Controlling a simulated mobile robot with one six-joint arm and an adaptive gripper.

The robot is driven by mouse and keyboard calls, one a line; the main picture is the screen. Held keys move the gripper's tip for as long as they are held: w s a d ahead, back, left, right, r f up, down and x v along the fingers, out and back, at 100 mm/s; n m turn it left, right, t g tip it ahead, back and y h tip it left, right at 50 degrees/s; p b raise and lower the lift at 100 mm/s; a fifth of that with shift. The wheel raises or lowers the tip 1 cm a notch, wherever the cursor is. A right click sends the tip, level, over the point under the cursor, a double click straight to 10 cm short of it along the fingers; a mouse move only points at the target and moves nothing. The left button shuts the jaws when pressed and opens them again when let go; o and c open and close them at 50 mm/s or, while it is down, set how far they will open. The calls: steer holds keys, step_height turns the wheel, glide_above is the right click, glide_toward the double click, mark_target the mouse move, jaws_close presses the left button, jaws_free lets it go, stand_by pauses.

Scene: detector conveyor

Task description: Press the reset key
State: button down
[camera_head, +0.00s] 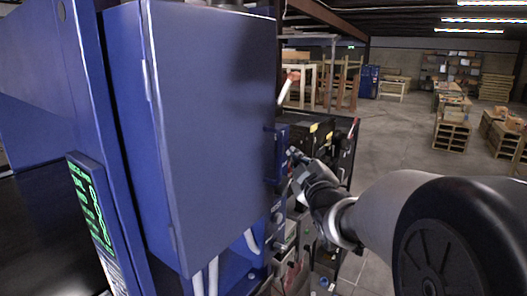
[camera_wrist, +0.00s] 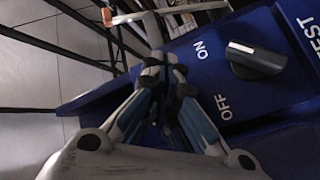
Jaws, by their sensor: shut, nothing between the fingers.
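My gripper (camera_head: 293,153) is at the edge of a small blue panel (camera_head: 276,170) beside the large blue cabinet. In the wrist view my gripper (camera_wrist: 164,62) is shut and empty, with its fingertips over or close to the left edge of the blue panel (camera_wrist: 214,78). The panel carries the white words ON and OFF and a dark rotary knob (camera_wrist: 256,60) right of the fingers. White letters ending in "EST" show at the right edge, cut off. I cannot make out a reset key in either view. Whether the fingers touch the panel I cannot tell.
The tall blue cabinet (camera_head: 212,120) fills the left of the head view, with a green-lit display (camera_head: 90,205) at its left. Dark machine units (camera_head: 318,130) stand behind my gripper. Open floor (camera_head: 400,125) and pallets (camera_head: 452,133) lie at the right.

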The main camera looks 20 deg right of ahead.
steer(key=shift+w, duration=0.1)
steer(key=shift+w+a+b, duration=0.25)
steer(key=shift+b, duration=0.3)
steer(key=shift+w+a+b, duration=0.3)
steer(key=shift+w+b, duration=0.1)
steer(key=shift+b, duration=0.05)
stand_by(0.6)
steer(key=shift+s+d, duration=0.1)
steer(key=shift+s+d+b, duration=0.3)
steer(key=shift+s+d, duration=0.15)
steer(key=shift+s, duration=0.15)
steer(key=shift+s, duration=0.1)
steer(key=s+d, duration=0.1)
steer(key=s, duration=0.1)
steer(key=s+d, duration=0.1)
steer(key=d, duration=0.1)
steer(key=shift+s, duration=0.4)
stand_by(0.6)
